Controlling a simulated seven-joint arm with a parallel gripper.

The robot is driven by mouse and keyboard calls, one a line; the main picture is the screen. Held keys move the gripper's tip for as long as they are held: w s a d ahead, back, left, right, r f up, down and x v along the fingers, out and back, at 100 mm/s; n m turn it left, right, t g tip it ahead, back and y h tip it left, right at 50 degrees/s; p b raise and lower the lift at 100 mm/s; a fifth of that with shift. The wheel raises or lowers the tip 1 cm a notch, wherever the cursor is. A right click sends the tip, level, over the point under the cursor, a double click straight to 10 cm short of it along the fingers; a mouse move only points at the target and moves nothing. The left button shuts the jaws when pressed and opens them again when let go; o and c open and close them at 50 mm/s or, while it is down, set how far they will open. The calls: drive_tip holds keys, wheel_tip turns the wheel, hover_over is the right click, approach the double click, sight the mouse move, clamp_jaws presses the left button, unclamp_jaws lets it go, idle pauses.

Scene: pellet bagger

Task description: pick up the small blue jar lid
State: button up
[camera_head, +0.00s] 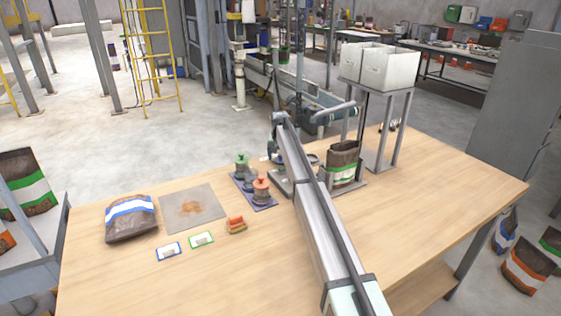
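My arm reaches from the bottom right across the wooden table (130,277). My gripper (271,153) is at its far end, low over the back part of the table, small and partly hidden. I cannot tell whether its fingers are open or shut, or whether they hold anything. I cannot make out the small blue jar lid for certain; it may be hidden by my arm or too small to see. A blue tray (264,205) just left of my arm holds a green-topped piece (242,161) and an orange-topped piece (261,187).
A bag with a green band (344,164) stands right of my arm, beside a metal stand (402,130) with white bins (380,66). Left lie a blue-banded bag (130,218), a grey mat (178,217), two cards (201,239) and an orange brush-like item (236,226). The front left is clear.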

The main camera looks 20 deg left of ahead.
drive_tip(key=c, duration=1)
drive_tip(key=shift+r, duration=0.1)
drive_tip(key=shift+r, duration=0.55)
drive_tip(key=r, duration=0.7)
drive_tip(key=shift+s+a+r, duration=0.1)
drive_tip(key=shift+a+r, duration=0.15)
drive_tip(key=shift+r, duration=0.15)
drive_tip(key=s+a+r+n, duration=0.1)
drive_tip(key=s+a+r, duration=0.2)
drive_tip(key=s, duration=0.4)
drive_tip(key=s+a+r, duration=0.3)
drive_tip(key=s+a, duration=0.1)
drive_tip(key=s, duration=0.2)
drive_tip(key=shift+s+d+f+n+g+y, duration=0.15)
drive_tip(key=shift+s+d+n+y, duration=0.15)
drive_tip(key=shift+s+n, duration=0.85)
drive_tip(key=shift+s+d+n+g+y, duration=0.15)
drive_tip(key=shift+s+d+n, duration=0.35)
drive_tip(key=shift+s, duration=1.15)
drive_tip(key=shift+s+d+f+n+g+y, duration=0.1)
drive_tip(key=shift+s+d+n+y, duration=0.2)
drive_tip(key=shift+s+n, duration=0.85)
